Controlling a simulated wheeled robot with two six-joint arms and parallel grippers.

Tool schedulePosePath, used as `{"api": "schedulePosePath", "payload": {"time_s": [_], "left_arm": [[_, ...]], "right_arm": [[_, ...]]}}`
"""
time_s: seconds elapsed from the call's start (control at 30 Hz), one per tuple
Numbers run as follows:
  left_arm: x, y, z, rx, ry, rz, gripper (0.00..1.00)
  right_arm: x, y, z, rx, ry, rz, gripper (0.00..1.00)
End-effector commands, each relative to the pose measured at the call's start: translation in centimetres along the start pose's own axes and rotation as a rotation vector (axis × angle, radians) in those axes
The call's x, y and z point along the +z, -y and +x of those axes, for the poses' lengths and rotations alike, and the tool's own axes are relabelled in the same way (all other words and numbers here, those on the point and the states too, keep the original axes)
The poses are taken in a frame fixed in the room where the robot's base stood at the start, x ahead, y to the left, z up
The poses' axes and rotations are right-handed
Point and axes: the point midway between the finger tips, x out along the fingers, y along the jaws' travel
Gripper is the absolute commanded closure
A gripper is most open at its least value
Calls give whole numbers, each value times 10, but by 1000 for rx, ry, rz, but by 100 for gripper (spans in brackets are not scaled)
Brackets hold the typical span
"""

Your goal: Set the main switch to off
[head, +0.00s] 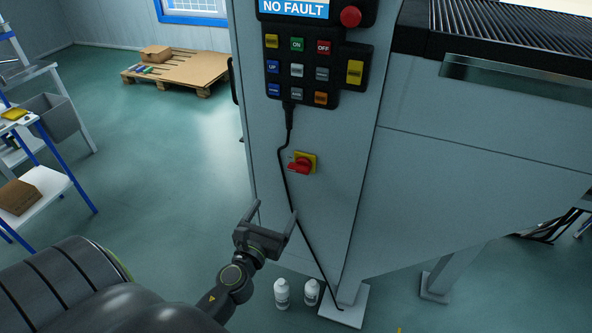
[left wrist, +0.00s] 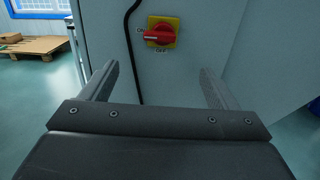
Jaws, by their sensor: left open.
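The main switch is a red rotary handle (head: 300,166) on a yellow plate on the front of the grey machine cabinet. In the left wrist view the red handle (left wrist: 158,36) lies about level, across the yellow plate (left wrist: 167,22). A label that looks like ON is at its left, and OFF is below it. My left gripper (head: 275,209) is open and empty, below and a little left of the switch, apart from it. In the left wrist view the switch shows beyond and between the two fingers (left wrist: 159,72). My right gripper is not in view.
A black cable (head: 283,165) hangs from the button panel (head: 297,73) just left of the switch. The panel's display reads NO FAULT. A red round button (head: 350,16) is above. Two white bottles (head: 282,294) stand on the floor by the cabinet foot. A pallet (head: 190,69) lies behind left.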

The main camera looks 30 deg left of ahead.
Motion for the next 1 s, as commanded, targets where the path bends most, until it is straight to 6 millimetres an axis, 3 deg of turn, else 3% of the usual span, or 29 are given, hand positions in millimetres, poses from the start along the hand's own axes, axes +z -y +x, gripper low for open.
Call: {"api": "schedulePosePath", "payload": {"time_s": [0.7, 1.0], "left_arm": [[-1, 0, 136, 1, -1, -6, 18], [-1, 0, 162, 1, -2, -7, 18]], "right_arm": [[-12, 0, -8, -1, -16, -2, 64], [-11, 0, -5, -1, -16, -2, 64]]}}
